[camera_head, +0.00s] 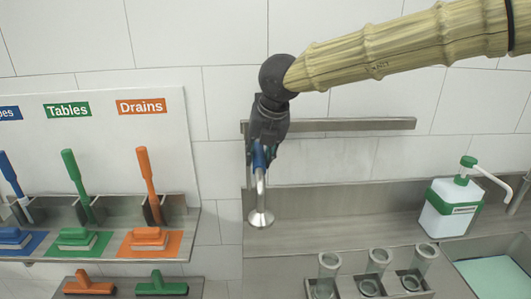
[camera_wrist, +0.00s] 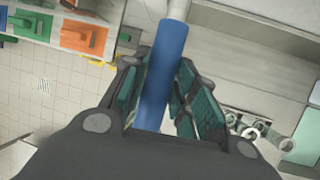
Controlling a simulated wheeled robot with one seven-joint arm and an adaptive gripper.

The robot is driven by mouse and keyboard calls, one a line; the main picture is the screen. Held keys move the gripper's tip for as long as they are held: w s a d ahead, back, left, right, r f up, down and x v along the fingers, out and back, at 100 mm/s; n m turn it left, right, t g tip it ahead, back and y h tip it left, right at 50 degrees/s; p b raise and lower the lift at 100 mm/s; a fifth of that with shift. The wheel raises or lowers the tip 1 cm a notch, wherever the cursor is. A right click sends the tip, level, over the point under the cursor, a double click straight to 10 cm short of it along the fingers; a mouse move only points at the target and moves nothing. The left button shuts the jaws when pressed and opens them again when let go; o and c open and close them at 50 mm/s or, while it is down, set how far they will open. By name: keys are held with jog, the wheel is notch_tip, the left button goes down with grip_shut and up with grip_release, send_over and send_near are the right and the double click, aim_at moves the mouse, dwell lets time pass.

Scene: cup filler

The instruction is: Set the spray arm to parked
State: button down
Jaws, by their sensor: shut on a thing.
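The spray arm (camera_head: 260,200) is a metal spout with a flared end and a blue grip, hanging at the left end of the steel counter. Its blue grip (camera_wrist: 163,75) shows between my fingers in the wrist view. My gripper (camera_head: 260,150) is shut on this blue grip, and it also shows in the wrist view (camera_wrist: 160,95). The fingers hide part of the grip, and my gripper hides the spray arm's upper end in the head view. I cannot tell how the spray arm is mounted.
A steel shelf (camera_head: 350,125) runs along the wall behind my gripper. Several clear cups (camera_head: 379,262) stand in a rack at the front. A green-and-white dispenser bottle (camera_head: 452,208) stands at right.

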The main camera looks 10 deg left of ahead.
jog(key=shift+a+r, duration=0.1)
jog(key=shift+a, duration=0.05)
jog(key=c, duration=1.5)
grip_release()
jog(key=o, duration=0.4)
jog(key=shift+s+a, duration=0.1)
jog(key=shift+a, duration=0.1)
jog(key=shift+c, duration=0.2)
jog(key=shift+d, duration=0.1)
jog(key=shift+d, duration=0.1)
jog(key=shift+d+r, duration=0.1)
jog(key=shift+r, duration=0.05)
jog(key=v, duration=1.1)
jog(key=shift+r, duration=0.25)
jog(key=shift+s, duration=0.15)
